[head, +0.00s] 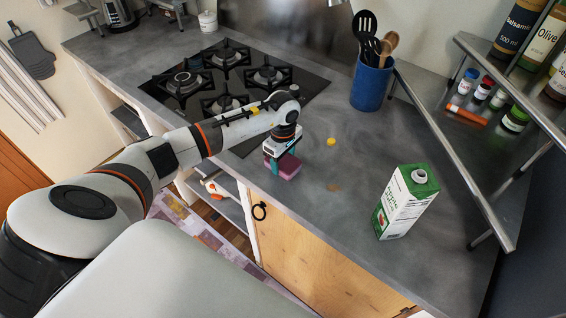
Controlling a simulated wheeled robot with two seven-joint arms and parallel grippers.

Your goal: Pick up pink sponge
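The pink sponge (291,168) lies on the grey counter near its front edge, to the right of the gas hob. My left gripper (277,163) points down right at the sponge, with its teal fingers against or just beside it. The gripper and wrist hide part of the sponge. I cannot tell whether the fingers are closed on it. My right gripper is not in this view.
A green and white carton (404,203) stands to the right on the counter. A small yellow item (331,142) lies near the sponge. A blue utensil pot (371,84) and a metal shelf rack (455,150) stand further back. The hob (228,82) is at left.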

